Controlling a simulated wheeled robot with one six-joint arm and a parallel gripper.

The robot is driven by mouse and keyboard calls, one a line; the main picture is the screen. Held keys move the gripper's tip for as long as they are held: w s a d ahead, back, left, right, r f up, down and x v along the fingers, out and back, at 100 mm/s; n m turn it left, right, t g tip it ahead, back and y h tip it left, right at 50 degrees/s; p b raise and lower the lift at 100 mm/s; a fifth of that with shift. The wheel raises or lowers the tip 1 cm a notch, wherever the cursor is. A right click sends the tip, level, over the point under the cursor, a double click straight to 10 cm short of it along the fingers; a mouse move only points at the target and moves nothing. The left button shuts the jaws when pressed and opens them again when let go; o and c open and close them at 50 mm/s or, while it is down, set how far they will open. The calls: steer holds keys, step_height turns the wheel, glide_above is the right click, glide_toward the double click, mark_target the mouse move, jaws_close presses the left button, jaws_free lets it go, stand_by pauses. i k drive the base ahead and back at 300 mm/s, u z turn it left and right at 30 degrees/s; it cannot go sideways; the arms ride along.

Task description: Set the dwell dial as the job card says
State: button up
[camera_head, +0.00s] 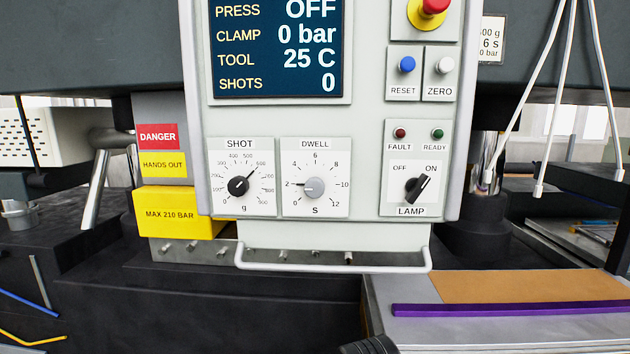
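The dwell dial (314,187) is a grey round knob on a white scale plate, right of the shot dial on the control panel. Its pointer mark points left, at about 2 on a scale from 0 to 12 s. The job card (490,46) is a small white card at the upper right, partly hidden behind the panel's edge. Its visible line ends read "00 g", "6 s" and "0 bar"; their left parts are covered. My gripper's fingers do not show, and nothing touches the dial.
The shot dial (239,186) has a black knob pointing up and right. The lamp switch (417,190) points toward ON. A bar handle (335,268) runs below the panel. White hoses (557,90) hang at right. A purple strip (510,308) lies on the bench. A dark ribbed piece shows at the bottom edge.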

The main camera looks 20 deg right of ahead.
mark_target(314, 188)
steer(key=u, duration=3.1)
steer(key=k, duration=0.4)
steer(key=z, duration=1.2)
